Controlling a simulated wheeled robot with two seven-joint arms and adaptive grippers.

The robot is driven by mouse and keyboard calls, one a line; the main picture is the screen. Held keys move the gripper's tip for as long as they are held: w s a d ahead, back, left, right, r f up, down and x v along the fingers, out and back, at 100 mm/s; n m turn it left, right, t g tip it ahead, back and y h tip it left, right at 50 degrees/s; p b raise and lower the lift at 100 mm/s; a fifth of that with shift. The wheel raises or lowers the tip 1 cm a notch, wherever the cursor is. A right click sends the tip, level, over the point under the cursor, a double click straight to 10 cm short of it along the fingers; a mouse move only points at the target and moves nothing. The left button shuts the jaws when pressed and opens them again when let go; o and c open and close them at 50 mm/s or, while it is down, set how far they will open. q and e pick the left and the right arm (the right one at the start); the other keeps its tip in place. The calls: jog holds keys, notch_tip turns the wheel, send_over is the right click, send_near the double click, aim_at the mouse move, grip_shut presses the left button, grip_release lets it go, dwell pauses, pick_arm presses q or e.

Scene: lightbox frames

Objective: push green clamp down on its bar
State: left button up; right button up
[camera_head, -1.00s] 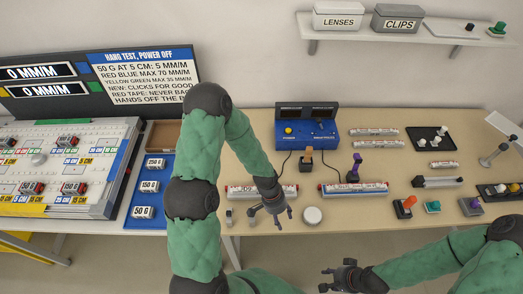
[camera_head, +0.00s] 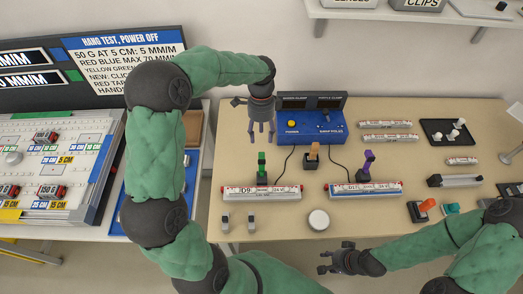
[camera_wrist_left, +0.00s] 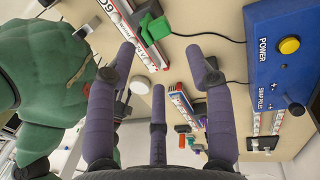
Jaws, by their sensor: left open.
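The green clamp (camera_head: 262,163) stands upright at the back edge of its white and red bar (camera_head: 280,193), near the bar's middle. I cannot tell whether it is fully seated. In the left wrist view the green clamp (camera_wrist_left: 154,28) shows at the top, beside the bar (camera_wrist_left: 138,42). My left gripper (camera_head: 262,130) is open and empty, fingers pointing down, raised behind the clamp and apart from it. Its spread fingers also show in the left wrist view (camera_wrist_left: 160,66). My right gripper (camera_head: 325,262) is open and empty near the table's front edge.
A blue control box (camera_head: 310,128) stands behind the clamp. A second bar (camera_head: 385,188) with a purple clamp (camera_head: 368,160) lies to the right. An orange clamp (camera_head: 313,151) stands between them. A white round piece (camera_head: 318,220) and two small grey pieces lie in front.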

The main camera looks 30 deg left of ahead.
aim_at(261, 154)
pick_arm(q)
jog(key=f, duration=0.3)
jog(key=s+f, duration=0.1)
jog(key=f, duration=0.2)
jog(key=f+b, duration=0.1)
jog(key=f, duration=0.2)
jog(key=shift+s+d, duration=0.15)
jog(key=shift+d, duration=0.25)
grip_shut()
